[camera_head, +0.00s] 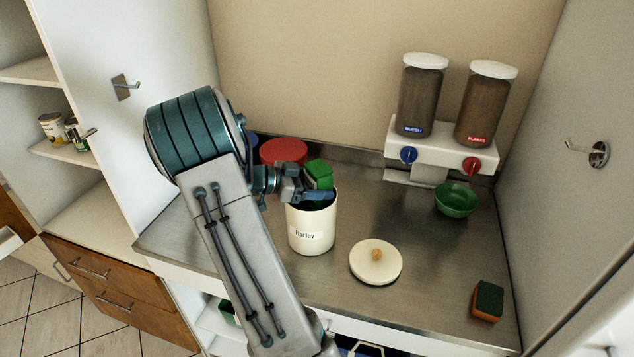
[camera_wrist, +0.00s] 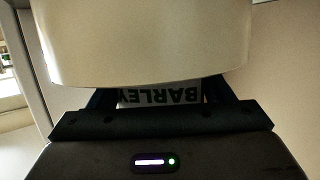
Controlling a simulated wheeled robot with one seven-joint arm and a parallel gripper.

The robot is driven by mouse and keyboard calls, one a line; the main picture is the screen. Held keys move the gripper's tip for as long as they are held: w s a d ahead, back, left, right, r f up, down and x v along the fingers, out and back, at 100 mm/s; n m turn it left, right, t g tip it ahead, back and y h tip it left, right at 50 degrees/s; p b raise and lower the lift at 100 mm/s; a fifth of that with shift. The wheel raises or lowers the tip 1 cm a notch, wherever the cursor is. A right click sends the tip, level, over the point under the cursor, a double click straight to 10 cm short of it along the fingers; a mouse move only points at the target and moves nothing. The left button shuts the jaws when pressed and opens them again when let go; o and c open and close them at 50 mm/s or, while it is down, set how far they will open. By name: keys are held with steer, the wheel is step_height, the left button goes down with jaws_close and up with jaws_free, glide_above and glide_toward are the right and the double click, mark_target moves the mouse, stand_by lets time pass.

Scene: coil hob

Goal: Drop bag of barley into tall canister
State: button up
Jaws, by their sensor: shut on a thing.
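The tall canister (camera_head: 311,232) is cream, labelled "Barley", and stands upright and open on the steel counter. My gripper (camera_head: 312,196) is at its mouth, shut on the bag of barley (camera_head: 319,170). In the wrist view, the bag's white BARLEY label (camera_wrist: 170,96) appears upside down between the fingers. The pale canister wall (camera_wrist: 140,40) fills the top of that view. I cannot tell whether the bag touches the canister.
A cream lid (camera_head: 376,264) with a wooden knob lies right of the canister. A red-topped container (camera_head: 283,152) stands behind my gripper. Two dispensers (camera_head: 420,95) (camera_head: 485,105), a green bowl (camera_head: 455,200) and a sponge (camera_head: 488,301) are to the right. Counter between bowl and lid is clear.

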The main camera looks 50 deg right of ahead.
steer(key=o, duration=1.4)
steer(key=shift+f, duration=0.1)
steer(key=shift+o, duration=0.2)
steer(key=shift+a, duration=0.1)
steer(key=b+v, duration=0.2)
steer(key=v, duration=1.1)
steer(key=shift+w+a, duration=0.2)
steer(key=shift+a, duration=0.1)
